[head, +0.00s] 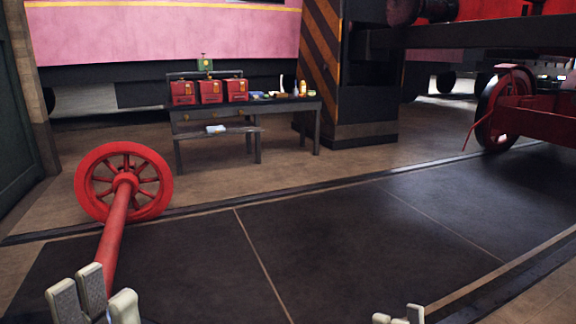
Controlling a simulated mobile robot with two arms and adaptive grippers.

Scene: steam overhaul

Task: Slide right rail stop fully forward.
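I cannot make out a rail stop in the head view. A dark rail (215,207) runs across the floor from the left edge to the back right. A second rail (515,282) runs along the lower right. My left gripper (96,292) is at the bottom left with its pale fingers spread and nothing seen between them. It appears in front of the near end of the red axle; I cannot tell if they touch. My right gripper (400,317) shows only its fingertips at the bottom edge; the rest is cut off.
A red spoked wheel (101,170) with a long red axle (116,232) stands on the left. A grey bench (260,105) with red boxes is at the back, beside a striped pillar (322,50). Red wheeled machinery (535,110) is at right.

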